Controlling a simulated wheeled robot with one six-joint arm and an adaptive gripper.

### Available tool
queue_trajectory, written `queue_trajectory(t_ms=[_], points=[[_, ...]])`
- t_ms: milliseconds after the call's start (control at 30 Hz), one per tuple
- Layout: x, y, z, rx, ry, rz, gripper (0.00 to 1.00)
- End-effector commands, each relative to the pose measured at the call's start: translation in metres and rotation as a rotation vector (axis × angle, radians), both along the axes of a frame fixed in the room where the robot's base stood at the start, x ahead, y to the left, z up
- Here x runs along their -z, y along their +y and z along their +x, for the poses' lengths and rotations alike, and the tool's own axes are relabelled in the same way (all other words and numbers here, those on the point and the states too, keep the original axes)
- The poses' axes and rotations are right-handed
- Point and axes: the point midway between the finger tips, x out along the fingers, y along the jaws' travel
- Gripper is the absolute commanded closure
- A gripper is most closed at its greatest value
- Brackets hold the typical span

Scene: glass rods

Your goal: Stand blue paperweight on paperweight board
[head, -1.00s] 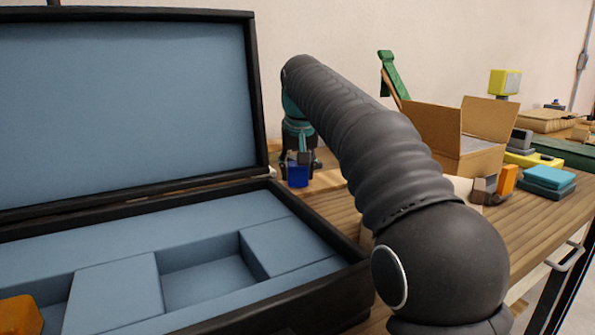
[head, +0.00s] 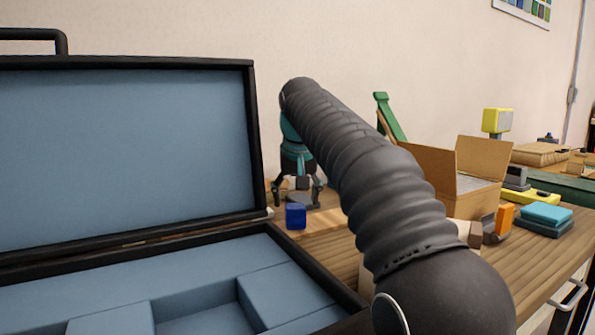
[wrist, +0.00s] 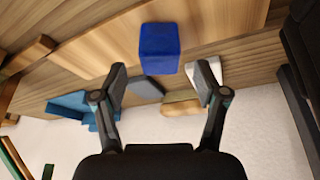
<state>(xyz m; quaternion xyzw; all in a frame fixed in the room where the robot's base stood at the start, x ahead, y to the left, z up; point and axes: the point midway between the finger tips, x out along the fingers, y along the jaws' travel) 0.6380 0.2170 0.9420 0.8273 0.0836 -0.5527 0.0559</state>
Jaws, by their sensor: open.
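The blue paperweight (head: 296,216), a small blue block, appears to stand upright on the paperweight board (head: 328,224), a pale flat wooden board on the bench. In the wrist view the paperweight (wrist: 159,48) lies ahead of the fingertips, against the pale board (wrist: 220,22). My gripper (head: 297,194) is open and empty, behind the paperweight in the head view. In the wrist view my gripper (wrist: 161,82) has its fingers spread wide, with the paperweight beyond them and apart from them.
A large open black case (head: 255,160) with blue lining fills the left. A cardboard box (head: 450,180), an orange block (head: 505,218) and stacked teal blocks (head: 545,218) are on the right of the bench. A green slanted piece (head: 390,120) stands behind.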

Motion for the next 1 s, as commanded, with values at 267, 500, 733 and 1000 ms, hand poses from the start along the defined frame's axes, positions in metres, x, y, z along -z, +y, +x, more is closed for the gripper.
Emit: queue_trajectory(t_ms=[267,500,733,1000], points=[[-0.049,-0.004,-0.019,0.000,-0.003,0.002,0.28],[-0.067,-0.005,-0.027,0.000,-0.001,0.000,0.28],[-0.070,-0.006,-0.029,0.000,0.001,0.000,0.28],[-0.071,-0.010,-0.028,0.003,-0.008,0.002,0.28]])
